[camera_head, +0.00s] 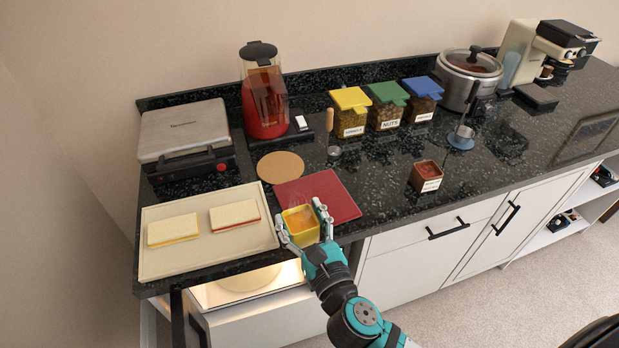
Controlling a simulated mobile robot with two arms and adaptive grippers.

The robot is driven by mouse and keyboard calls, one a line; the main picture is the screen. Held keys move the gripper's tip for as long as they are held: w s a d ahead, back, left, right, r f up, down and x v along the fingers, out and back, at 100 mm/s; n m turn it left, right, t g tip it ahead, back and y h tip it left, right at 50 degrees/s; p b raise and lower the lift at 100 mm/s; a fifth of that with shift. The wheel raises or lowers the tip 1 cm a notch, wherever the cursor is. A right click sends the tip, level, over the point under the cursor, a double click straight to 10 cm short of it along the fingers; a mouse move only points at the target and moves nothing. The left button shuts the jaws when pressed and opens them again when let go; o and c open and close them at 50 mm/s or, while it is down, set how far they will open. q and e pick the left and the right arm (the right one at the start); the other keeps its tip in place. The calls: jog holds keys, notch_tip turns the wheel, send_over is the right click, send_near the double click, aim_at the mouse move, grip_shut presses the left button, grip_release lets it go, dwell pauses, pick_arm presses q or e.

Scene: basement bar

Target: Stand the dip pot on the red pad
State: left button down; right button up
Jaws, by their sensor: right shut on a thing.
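The dip pot (301,228) is a small square yellow pot with orange dip in it. My right gripper (300,213) is shut on it, one finger on each side, and the pot looks upright. The red pad (335,194) is a flat dark red square on the black counter. The pot overlaps the pad's front left part in the view, near the counter's front edge. I cannot tell whether the pot touches the pad or is held above or in front of it. My left gripper is not in view.
A cream tray (160,262) with two sandwiches lies left of the pad. A round cork mat (280,167) and a red blender (264,100) are behind. Lidded jars (387,115) stand at the back. A brown pot (426,176) stands right, with bare counter between.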

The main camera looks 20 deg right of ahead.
jog(key=w+d, duration=0.2)
jog(key=w, duration=0.2)
jog(key=w+d+p, duration=0.1)
jog(key=w+d, duration=0.1)
jog(key=w, duration=0.2)
jog(key=w+d+f+p, duration=0.1)
jog(key=w+d, duration=0.2)
jog(key=w, duration=0.1)
jog(key=shift+w, duration=0.15)
jog(key=shift+a+f+b, duration=0.1)
jog(key=shift+f+b, duration=0.6)
jog(key=shift+f, duration=1.1)
jog(key=shift+f, duration=0.15)
jog(key=o, duration=1.5)
